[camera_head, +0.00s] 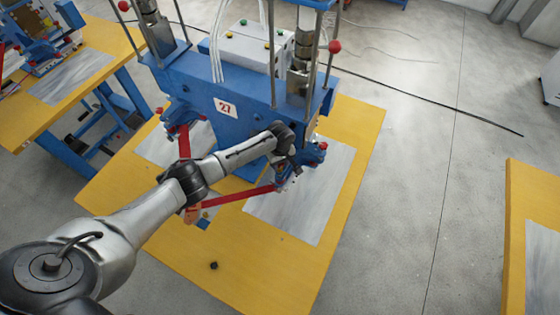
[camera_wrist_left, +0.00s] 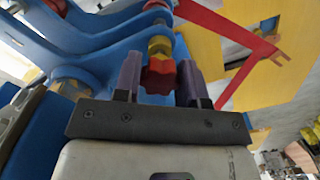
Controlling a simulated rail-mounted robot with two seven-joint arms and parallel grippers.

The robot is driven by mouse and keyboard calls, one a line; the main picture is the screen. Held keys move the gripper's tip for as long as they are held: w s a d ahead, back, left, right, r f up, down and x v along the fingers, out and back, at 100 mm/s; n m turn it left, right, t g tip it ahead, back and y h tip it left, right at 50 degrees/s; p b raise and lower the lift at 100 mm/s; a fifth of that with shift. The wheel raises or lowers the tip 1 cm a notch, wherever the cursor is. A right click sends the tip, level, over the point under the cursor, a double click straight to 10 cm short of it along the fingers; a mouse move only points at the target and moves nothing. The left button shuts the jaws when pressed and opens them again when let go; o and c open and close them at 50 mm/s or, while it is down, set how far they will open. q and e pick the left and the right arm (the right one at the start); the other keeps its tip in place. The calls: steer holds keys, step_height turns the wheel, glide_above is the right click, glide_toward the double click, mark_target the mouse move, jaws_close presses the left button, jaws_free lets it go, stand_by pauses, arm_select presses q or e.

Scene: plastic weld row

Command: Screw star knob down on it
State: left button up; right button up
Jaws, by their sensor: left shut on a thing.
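The red star knob (camera_wrist_left: 159,78) shows in the left wrist view between the two purple fingers of my left gripper (camera_wrist_left: 160,66), which is shut on it. A yellow-gold nut or collar (camera_wrist_left: 159,46) is in line with the knob, right beyond it, beside the blue clamp bracket (camera_wrist_left: 100,45). In the head view my left gripper (camera_head: 289,174) is at the front right corner of the blue machine (camera_head: 245,107); the knob is too small to make out there. How far down the knob sits on its thread cannot be told. My right gripper is not in view.
Red strips (camera_head: 240,196) run from the clamps over the yellow table (camera_head: 270,280). A grey plate (camera_head: 315,205) lies right of my gripper. A small black knob (camera_head: 213,265) lies near the front. Upright columns and red ball handles (camera_head: 334,47) stand above the machine.

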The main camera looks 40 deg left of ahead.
arm_select(q)
steer(key=shift+p, duration=0.35)
stand_by(0.7)
steer(key=shift+f, duration=0.15)
stand_by(0.6)
steer(key=shift+f, duration=0.3)
stand_by(0.3)
steer(key=m, duration=0.4)
steer(key=shift+m, duration=0.3)
steer(key=m, duration=1)
steer(key=shift+a, duration=0.1)
steer(key=m+b, duration=0.1)
steer(key=m, duration=0.4)
